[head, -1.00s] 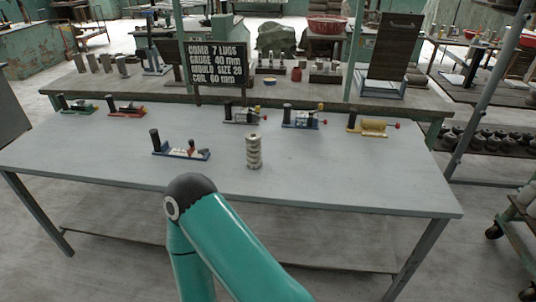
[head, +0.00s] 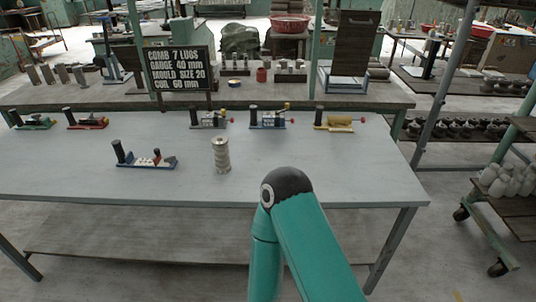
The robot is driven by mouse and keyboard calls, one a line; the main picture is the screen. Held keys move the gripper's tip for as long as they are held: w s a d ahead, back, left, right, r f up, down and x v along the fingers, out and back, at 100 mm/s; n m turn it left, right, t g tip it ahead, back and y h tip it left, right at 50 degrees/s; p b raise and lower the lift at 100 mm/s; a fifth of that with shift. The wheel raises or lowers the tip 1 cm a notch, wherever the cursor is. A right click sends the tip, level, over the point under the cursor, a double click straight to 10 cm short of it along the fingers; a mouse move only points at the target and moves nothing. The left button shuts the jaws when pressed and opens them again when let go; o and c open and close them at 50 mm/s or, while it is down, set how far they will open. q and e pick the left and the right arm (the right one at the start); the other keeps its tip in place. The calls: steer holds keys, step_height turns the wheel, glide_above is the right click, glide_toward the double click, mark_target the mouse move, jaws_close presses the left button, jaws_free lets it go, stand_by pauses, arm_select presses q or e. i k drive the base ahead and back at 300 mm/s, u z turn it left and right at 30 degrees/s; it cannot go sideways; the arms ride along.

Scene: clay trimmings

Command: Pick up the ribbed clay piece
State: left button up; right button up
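Neither of my grippers is in view. A teal arm link of mine with a dark rounded joint rises from the bottom edge, to the right of the clay piece and in front of the table. It does not cover the piece.
A blue-based tool (head: 147,160) stands left of the piece. Several small coloured fixtures, such as a yellow one (head: 339,122), line the table's back. Behind them are a black lettered sign (head: 180,69) and a raised shelf. A cart (head: 507,190) stands at right.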

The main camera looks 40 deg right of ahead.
mark_target(220, 143)
steer(key=z, duration=0.4)
steer(key=i, duration=1)
